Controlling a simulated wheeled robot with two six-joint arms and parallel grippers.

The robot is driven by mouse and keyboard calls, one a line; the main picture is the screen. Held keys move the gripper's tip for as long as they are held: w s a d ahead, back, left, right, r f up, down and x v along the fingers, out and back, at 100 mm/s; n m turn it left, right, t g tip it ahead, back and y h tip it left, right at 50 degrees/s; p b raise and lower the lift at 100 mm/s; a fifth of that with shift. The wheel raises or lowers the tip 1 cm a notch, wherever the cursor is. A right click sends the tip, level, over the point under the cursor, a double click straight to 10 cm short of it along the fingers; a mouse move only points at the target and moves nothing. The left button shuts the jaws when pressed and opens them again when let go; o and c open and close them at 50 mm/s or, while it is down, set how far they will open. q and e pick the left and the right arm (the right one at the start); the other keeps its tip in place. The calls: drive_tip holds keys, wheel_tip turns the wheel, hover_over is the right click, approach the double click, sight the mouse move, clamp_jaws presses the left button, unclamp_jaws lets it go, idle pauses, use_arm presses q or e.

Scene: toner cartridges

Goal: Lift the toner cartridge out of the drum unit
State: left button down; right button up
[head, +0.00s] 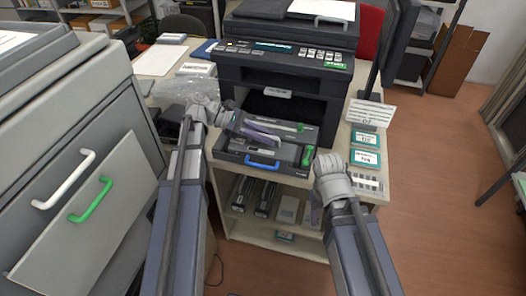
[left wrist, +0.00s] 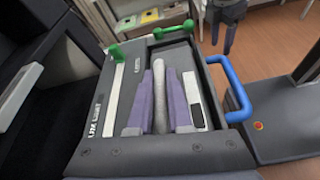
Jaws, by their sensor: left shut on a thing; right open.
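The drum unit (head: 225,152) is a dark tray at the printer's front with a blue handle; it also shows in the left wrist view (left wrist: 92,125). The grey toner cartridge (head: 287,151) lies lengthwise in its bay, with a green handle at one end (left wrist: 172,29). My left gripper (head: 266,134) reaches over the unit from the left. In the left wrist view its purple fingers (left wrist: 172,75) are shut on the cartridge's raised grey middle. I cannot tell if the cartridge is clear of the bay floor. My right gripper (head: 330,163) is open and empty, right of the unit.
The black printer (head: 285,70) stands right behind the drum unit. Boxes with teal labels (head: 365,148) lie on the stand at right. A grey cabinet (head: 75,190) with white and green handles fills the left. A shelf below holds dark cartridges (head: 266,198).

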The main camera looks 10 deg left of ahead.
use_arm(q)
drive_tip(key=shift+r, duration=0.1)
idle(0.6)
wheel_tip(320, 180, up, 10)
drive_tip(key=p, duration=1)
